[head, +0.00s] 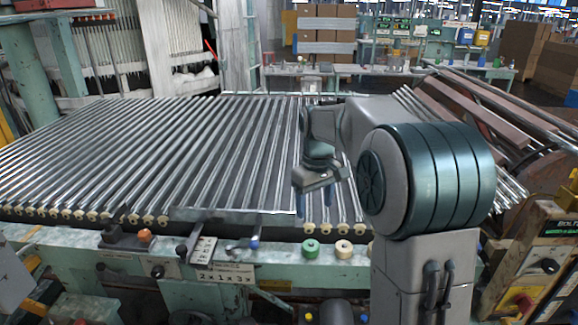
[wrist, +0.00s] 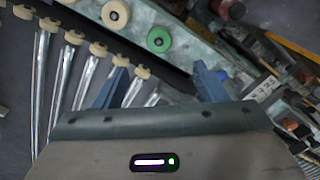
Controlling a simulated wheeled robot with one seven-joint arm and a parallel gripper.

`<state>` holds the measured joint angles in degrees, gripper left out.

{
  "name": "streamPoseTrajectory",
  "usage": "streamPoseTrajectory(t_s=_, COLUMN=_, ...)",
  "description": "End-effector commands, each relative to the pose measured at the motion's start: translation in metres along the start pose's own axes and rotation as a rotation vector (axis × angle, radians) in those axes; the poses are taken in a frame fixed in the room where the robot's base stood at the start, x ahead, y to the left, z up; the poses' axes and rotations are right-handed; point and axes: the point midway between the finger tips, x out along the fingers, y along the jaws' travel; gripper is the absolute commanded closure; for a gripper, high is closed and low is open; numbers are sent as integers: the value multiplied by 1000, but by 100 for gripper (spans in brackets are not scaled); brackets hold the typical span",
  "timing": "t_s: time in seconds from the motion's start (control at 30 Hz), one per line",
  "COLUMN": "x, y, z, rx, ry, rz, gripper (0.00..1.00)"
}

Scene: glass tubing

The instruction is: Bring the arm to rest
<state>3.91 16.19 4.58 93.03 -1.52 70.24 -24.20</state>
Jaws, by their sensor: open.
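My gripper (head: 314,202) hangs over the front part of the rack of glass tubes (head: 190,150), right of the middle in the head view. Its blue fingers point down and are apart, with nothing seen between them. In the wrist view my gripper (wrist: 160,88) shows two blue fingers set wide apart. Tubes with cream end caps (wrist: 98,48) lie beyond the left finger. My arm is bent, and its large teal joint hides the right part of the rack in the head view.
A green roller (head: 310,249) and a cream roller (head: 344,249) sit on the machine's front rail (head: 200,265). An orange knob (head: 145,236) and a flat plate (head: 202,250) are farther left. A control box (head: 545,260) stands at the right. Benches and cardboard boxes (head: 325,30) are behind.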

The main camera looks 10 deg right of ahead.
Motion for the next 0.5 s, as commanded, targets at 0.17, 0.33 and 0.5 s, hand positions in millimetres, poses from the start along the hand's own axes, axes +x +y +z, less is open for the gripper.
streamPoseTrajectory(t_s=0.17, x=-16, y=-22, z=43, rx=75, ry=42, rz=27, gripper=35)
streamPoseTrajectory(t_s=0.33, x=-20, y=-47, z=96, rx=173, ry=93, rz=48, gripper=35)
streamPoseTrajectory(t_s=0.5, x=-13, y=-72, z=148, rx=270, ry=150, rz=59, gripper=35)
